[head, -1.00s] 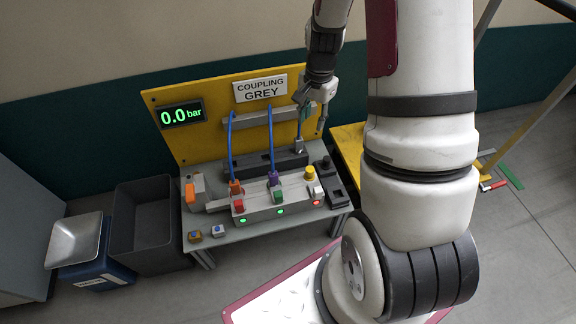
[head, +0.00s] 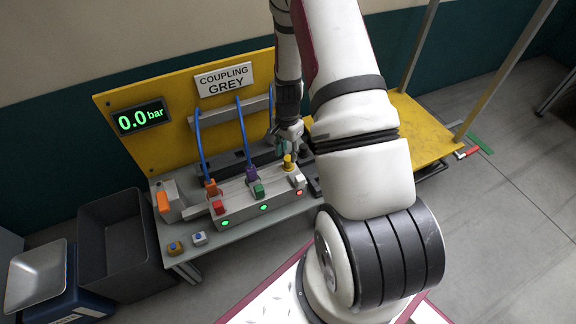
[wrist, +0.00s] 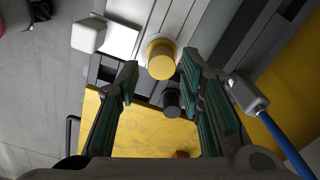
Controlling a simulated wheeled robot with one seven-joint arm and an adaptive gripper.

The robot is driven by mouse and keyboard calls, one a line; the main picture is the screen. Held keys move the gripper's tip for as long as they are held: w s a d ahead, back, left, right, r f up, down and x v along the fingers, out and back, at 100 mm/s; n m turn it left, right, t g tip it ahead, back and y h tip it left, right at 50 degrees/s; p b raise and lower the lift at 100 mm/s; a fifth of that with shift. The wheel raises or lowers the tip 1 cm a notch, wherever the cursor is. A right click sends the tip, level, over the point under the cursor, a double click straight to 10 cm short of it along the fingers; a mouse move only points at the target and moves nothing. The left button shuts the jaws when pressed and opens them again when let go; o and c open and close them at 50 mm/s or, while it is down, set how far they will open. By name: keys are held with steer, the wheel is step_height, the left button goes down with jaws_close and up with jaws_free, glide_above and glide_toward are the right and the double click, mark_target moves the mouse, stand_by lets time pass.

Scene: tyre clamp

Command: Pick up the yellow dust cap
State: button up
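The yellow dust cap (head: 289,160) sits upright at the right end of the light grey coupling block (head: 232,205). In the wrist view the round yellow cap (wrist: 160,62) lies just beyond and between the fingertips. My gripper (wrist: 160,74) is open and empty, with a dark, green-padded finger on each side of the cap's line. In the head view my gripper (head: 292,146) is close above the cap, partly covered by my arm. I cannot tell whether a finger touches the cap.
A grey hose connector (wrist: 246,92) with a blue hose (wrist: 285,143) is close beside the right finger. A black knob (wrist: 172,101) shows between the fingers. Red (head: 218,207), green (head: 259,190) and white (head: 299,181) parts line the block. A yellow panel (head: 130,100) stands behind.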

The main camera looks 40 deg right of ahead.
mark_target(288, 158)
steer(key=shift+w+d+f+b, duration=0.15)
steer(key=shift+f+b, duration=0.55)
steer(key=shift+f, duration=0.65)
steer(key=shift+d+f+b, duration=0.15)
steer(key=shift+f+b, duration=0.5)
steer(key=shift+f, duration=0.65)
jaws_close()
